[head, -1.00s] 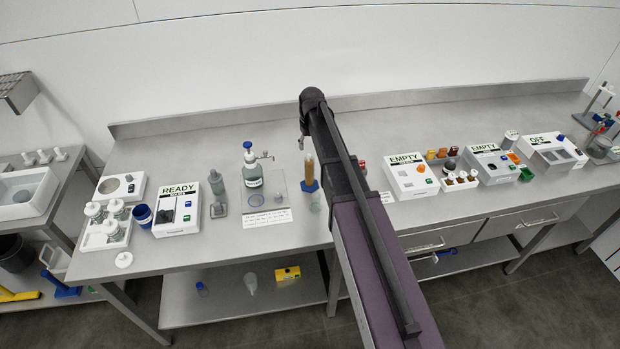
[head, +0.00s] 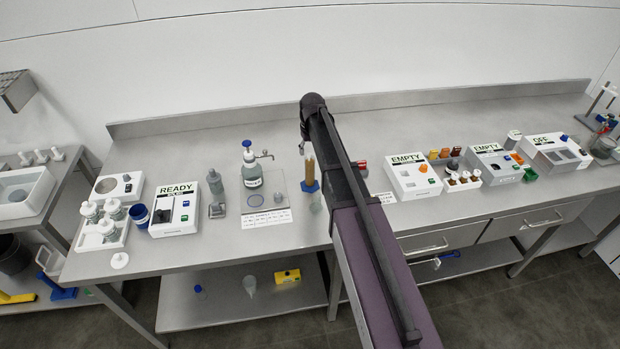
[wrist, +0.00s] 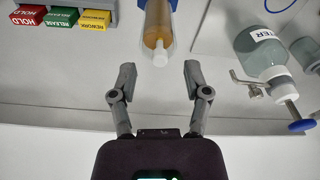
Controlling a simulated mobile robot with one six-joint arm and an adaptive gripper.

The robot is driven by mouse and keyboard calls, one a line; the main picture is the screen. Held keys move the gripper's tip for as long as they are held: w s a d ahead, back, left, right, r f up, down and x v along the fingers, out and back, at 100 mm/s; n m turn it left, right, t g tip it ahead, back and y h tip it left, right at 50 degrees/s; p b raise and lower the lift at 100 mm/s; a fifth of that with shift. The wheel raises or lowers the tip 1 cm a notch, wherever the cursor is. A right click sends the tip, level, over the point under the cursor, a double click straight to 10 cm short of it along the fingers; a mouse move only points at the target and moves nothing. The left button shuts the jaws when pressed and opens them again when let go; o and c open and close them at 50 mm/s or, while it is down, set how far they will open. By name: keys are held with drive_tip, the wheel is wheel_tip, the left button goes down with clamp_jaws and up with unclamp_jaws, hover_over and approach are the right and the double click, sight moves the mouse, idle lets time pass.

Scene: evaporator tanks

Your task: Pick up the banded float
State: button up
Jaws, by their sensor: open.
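A tall clear cylinder of amber liquid (head: 309,172) stands on a blue foot (head: 310,187) on the bench, left of my arm. In the wrist view the cylinder (wrist: 158,28) shows at top centre with its mouth towards me. A pale, narrow stem tip (wrist: 160,57) stands in its mouth and looks like the top of the float; I cannot make out any bands. My gripper (wrist: 160,78) is open and empty, with one finger either side of the stem's line and a gap short of it. In the head view my gripper (head: 302,143) is small and partly hidden by my arm.
A labelled bottle with a blue-topped side tap (wrist: 262,55) stands close to the cylinder. Red, green and yellow label blocks (wrist: 60,18) lie on its other side. A READY box (head: 176,208) and an EMPTY box (head: 413,175) are farther off. The bench's raised back edge (head: 200,121) runs behind.

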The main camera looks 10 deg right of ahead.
drive_tip(key=shift+w+f+b, duration=0.1)
drive_tip(key=shift+f+b, duration=0.8)
drive_tip(key=shift+f, duration=0.3)
drive_tip(key=shift+c, duration=0.2)
clamp_jaws()
